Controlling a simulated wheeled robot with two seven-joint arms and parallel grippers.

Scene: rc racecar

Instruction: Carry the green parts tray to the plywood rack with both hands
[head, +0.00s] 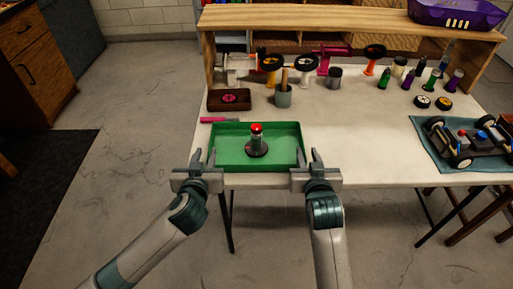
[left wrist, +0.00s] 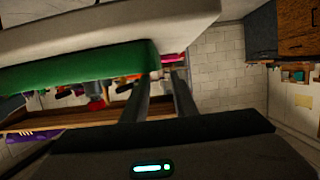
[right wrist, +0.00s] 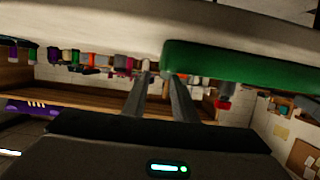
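The green parts tray (head: 228,163) lies on the white table near its front edge. A dark round-based part with a red top (head: 256,142) stands upright in it. My left gripper (head: 204,157) is at the tray's left side and my right gripper (head: 309,157) at its right side. Both have their fingers apart, one finger on each side of an end wall as far as I can tell. The tray also shows in the left wrist view (left wrist: 80,65) and right wrist view (right wrist: 240,65); contact is unclear. The plywood rack (head: 340,22) stands along the table's back.
A brown box (head: 229,99) and a pink-handled tool (head: 219,120) lie behind the tray. An RC car (head: 470,140) sits on a blue mat at right. A purple basket (head: 457,13) is on the rack top.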

